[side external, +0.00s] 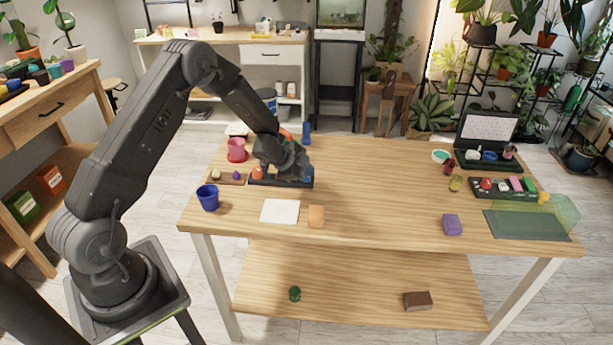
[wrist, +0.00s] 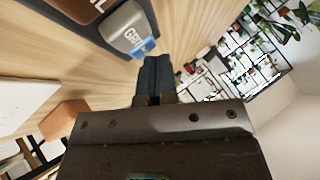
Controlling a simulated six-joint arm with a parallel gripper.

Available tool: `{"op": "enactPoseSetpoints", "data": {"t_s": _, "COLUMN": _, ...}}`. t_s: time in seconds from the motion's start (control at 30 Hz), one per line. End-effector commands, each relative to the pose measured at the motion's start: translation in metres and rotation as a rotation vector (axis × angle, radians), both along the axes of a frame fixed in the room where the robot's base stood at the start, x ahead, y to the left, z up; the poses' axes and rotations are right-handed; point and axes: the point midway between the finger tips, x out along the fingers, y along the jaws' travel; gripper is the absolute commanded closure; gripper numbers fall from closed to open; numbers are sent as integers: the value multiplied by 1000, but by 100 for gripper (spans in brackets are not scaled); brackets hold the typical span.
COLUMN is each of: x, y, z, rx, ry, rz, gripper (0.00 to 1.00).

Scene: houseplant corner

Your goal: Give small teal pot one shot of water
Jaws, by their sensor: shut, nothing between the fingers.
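My gripper (side external: 296,172) is low over the dark tray (side external: 262,183) at the left of the table. In the wrist view its fingers (wrist: 156,72) are together with nothing between them. Just beyond them is a grey block (wrist: 125,27) with partly readable lettering and a blue end piece (wrist: 146,48); I cannot tell if the fingers touch it. A small round teal-and-white vessel (side external: 440,156) stands at the right back of the table; I cannot tell if it is the small teal pot. No water source is clearly identifiable.
A blue cup (side external: 208,197), pink pot (side external: 236,149), white sheet (side external: 280,211) and orange block (side external: 316,216) are on the left half. The table's middle is clear.

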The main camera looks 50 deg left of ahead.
Motion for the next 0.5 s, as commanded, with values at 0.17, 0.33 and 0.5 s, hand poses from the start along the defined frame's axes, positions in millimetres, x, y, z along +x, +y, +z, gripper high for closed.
{"op": "enactPoseSetpoints", "data": {"t_s": 0.17, "x": -1, "y": 0, "z": -1, "rx": 0, "ry": 1, "rz": 0, "gripper": 100}}
{"op": "enactPoseSetpoints", "data": {"t_s": 0.33, "x": 0, "y": 0, "z": 2, "rx": 0, "ry": 1, "rz": 0, "gripper": 100}}
{"op": "enactPoseSetpoints", "data": {"t_s": 0.5, "x": 0, "y": 0, "z": 11, "rx": 0, "ry": 1, "rz": -1, "gripper": 100}}
